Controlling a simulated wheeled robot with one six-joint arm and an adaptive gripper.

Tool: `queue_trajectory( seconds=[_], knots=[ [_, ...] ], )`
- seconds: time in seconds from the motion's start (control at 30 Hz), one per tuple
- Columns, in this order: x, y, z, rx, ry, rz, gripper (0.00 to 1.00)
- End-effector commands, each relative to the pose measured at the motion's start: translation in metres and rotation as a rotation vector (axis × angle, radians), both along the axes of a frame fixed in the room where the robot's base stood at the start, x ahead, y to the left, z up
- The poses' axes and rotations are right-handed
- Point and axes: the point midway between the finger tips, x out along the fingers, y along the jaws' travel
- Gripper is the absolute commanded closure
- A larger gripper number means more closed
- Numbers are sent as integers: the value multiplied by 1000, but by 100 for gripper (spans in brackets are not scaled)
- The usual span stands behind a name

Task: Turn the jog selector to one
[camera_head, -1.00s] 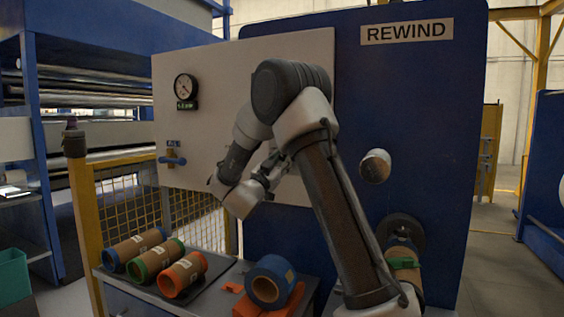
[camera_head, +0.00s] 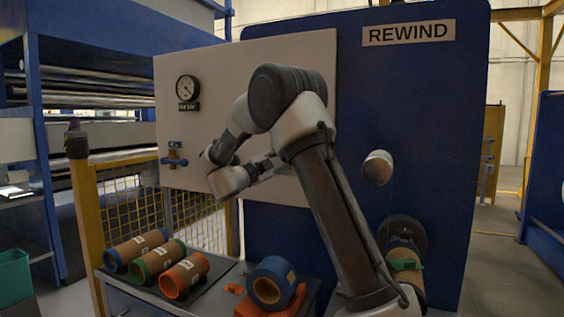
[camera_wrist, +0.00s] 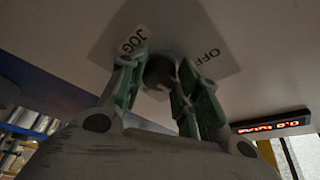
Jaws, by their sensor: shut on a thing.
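The jog selector (camera_wrist: 159,72) is a dark round knob on a pale square label plate (camera_wrist: 188,32) in the wrist view. The plate shows the words JOG at the left and OFF at the right, both tilted in the picture. My gripper (camera_wrist: 157,84) has a green-grey finger on each side of the knob and is shut on it. The fingers hide part of the knob, and I cannot read which mark it points to. In the head view my gripper (camera_head: 268,166) is at the pale panel (camera_head: 215,75), and my arm hides the selector.
A lit red display (camera_wrist: 271,122) is to the right in the wrist view. The panel carries a round gauge (camera_head: 187,87) and a blue-handled valve (camera_head: 174,161). Several film rolls (camera_head: 185,275) lie on the bench below. A roller stub (camera_head: 377,167) sticks out right of my arm.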

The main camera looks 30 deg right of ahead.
Motion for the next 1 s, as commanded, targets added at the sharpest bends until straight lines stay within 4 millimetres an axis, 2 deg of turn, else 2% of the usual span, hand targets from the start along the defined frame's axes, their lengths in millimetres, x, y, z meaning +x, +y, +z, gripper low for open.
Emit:
queue_trajectory(
  seconds=[0.7,0.73,0.83,1.0],
  knots=[
    [0,0,0,46,-57,-2,91],
    [0,0,0,46,-57,-2,64],
    [0,0,0,46,-57,-1,46],
    [0,0,0,46,-57,-1,46]
  ],
)
